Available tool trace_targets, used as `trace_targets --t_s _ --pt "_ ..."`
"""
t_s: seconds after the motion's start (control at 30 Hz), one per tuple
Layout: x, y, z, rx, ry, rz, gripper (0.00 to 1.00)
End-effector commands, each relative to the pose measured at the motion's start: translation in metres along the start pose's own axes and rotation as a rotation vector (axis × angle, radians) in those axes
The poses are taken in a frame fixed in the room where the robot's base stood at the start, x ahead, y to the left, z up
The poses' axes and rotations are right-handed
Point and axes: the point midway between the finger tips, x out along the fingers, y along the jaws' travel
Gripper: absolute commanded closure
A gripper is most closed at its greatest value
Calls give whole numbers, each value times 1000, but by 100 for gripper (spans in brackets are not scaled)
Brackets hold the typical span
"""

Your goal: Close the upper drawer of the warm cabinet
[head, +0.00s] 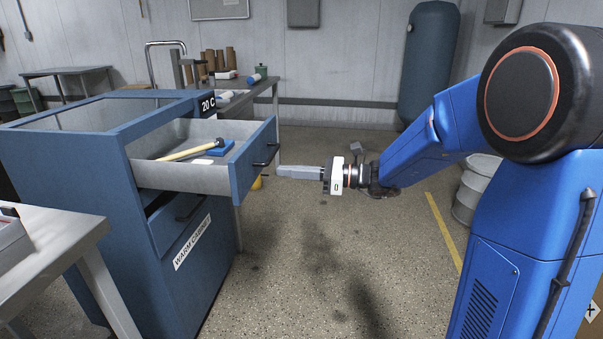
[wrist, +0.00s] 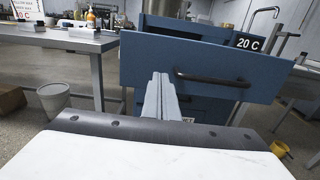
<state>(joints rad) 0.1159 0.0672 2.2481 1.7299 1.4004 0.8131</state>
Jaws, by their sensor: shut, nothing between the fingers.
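The blue warm cabinet (head: 95,185) stands at the left in the head view, with a "WARM CABINET" label on its front. Its upper drawer (head: 165,178) is pulled far out. A hammer-like tool with a pale handle (head: 190,152) and a blue item (head: 222,147) lie in it. The drawer front (head: 252,170) carries a dark handle, which also shows in the wrist view (wrist: 212,80). My gripper (head: 280,171) is shut and empty, its fingertips close before the drawer front. I cannot tell whether they touch it. In the wrist view the fingers (wrist: 160,88) point at the front, left of the handle.
A metal table (head: 60,250) stands at the near left, and a bench with several brown cylinders (head: 215,62) stands behind. A grey drum (head: 470,190) is at the right. The floor before the cabinet is clear.

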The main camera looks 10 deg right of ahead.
Motion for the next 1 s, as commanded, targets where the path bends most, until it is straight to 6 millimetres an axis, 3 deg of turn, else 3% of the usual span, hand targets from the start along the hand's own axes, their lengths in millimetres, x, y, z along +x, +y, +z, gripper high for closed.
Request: trace_targets --t_s 0.3,0.5,1.0 --pt "48 1 0 0 0 4 100" --pt "69 1 0 0 0 3 100" --pt "77 0 0 0 0 0 100"
